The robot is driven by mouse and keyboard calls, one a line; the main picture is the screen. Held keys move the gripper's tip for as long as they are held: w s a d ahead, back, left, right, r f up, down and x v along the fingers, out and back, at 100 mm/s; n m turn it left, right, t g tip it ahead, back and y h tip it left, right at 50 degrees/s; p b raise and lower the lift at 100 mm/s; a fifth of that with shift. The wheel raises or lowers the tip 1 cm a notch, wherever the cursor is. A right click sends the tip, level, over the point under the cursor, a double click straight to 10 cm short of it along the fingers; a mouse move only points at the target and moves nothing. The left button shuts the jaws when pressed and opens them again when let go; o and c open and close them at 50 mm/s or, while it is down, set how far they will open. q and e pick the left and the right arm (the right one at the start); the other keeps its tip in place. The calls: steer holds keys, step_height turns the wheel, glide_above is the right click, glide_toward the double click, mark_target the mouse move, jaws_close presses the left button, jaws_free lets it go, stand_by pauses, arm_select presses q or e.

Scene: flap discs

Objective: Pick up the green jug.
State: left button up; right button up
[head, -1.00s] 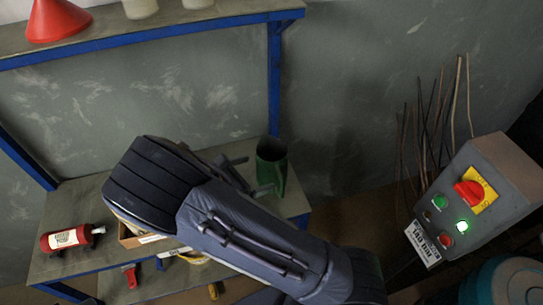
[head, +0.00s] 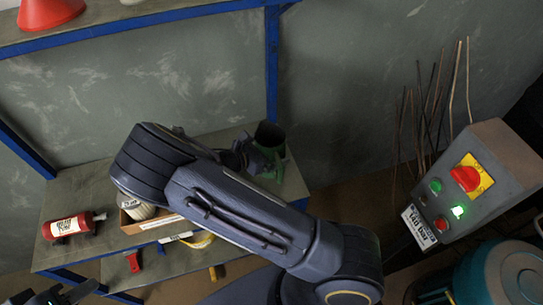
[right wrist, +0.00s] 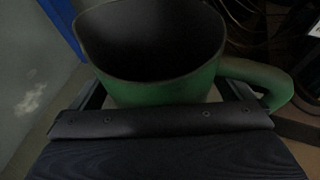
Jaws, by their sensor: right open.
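The green jug (head: 277,152) stands upright near the right end of the workbench in the head view, partly hidden by my right gripper (head: 254,158). In the right wrist view the jug (right wrist: 165,88) fills the middle, its wide dark mouth towards the camera and its handle on the right. My right gripper (right wrist: 168,92) is open, with a finger on each side of the jug's body; whether they touch it I cannot tell. My left gripper (head: 62,295) shows only partly at the bottom left edge of the head view, far from the jug; its jaws are unclear.
A cardboard box (head: 135,226) holding a pale can is partly behind my arm. A blue-framed shelf (head: 150,20) is above. A grey switch box (head: 500,160) stands at right.

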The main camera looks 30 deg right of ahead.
steer(key=c, duration=1.1)
steer(key=shift+c, duration=0.7)
steer(key=shift+r, duration=0.25)
